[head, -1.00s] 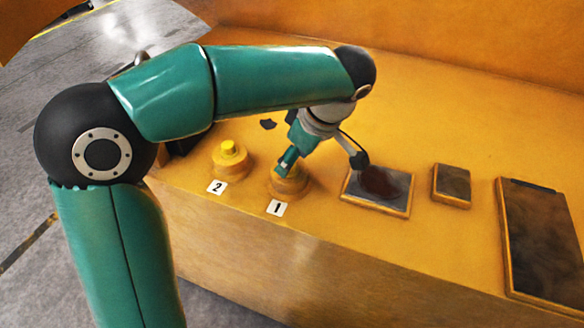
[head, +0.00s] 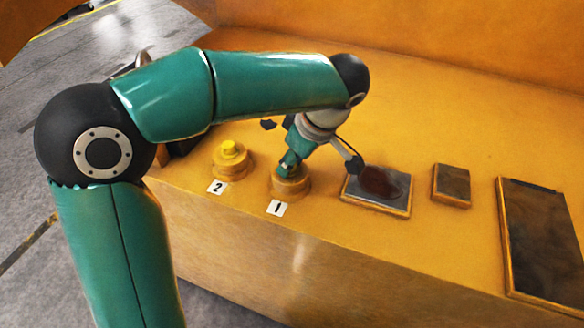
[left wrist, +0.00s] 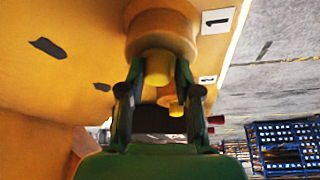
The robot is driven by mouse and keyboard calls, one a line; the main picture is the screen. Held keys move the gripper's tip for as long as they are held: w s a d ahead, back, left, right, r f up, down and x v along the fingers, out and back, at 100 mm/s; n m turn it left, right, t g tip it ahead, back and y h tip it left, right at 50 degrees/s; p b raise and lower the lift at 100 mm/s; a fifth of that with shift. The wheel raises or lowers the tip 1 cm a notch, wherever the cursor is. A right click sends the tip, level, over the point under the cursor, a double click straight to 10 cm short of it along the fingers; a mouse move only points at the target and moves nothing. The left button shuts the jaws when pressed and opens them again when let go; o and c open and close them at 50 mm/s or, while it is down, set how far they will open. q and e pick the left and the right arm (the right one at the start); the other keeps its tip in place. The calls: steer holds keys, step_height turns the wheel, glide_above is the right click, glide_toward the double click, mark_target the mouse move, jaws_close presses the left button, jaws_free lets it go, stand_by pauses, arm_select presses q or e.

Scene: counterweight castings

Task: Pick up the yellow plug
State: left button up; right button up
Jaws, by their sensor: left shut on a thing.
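A yellow plug (left wrist: 158,70) sits between the fingers of my left gripper (head: 287,169) at the round boss marked 1 (head: 291,187). The left gripper is shut on this plug, with one finger on each side of it in the left wrist view. In the head view my fingers hide the plug. It lines up with the boss in the left wrist view; I cannot tell whether it is still seated. A second yellow plug (head: 230,149) stands upright in the boss marked 2 (head: 231,167), left of my gripper. My right gripper is not in view.
The bosses stand near the front edge of a broad yellow casting (head: 450,120). To the right are a framed dark plate (head: 402,203), a small dark plate (head: 452,186) and a larger dark panel (head: 541,240). A blue rack (left wrist: 287,143) stands beyond on the floor.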

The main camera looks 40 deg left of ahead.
arm_select(q)
steer(key=shift+w+r, duration=0.1)
steer(key=shift+r, duration=0.25)
step_height(320, 180, up, 18)
steer(key=p, duration=0.3)
steer(key=shift+p, duration=0.35)
jaws_close()
steer(key=shift+r, duration=0.55)
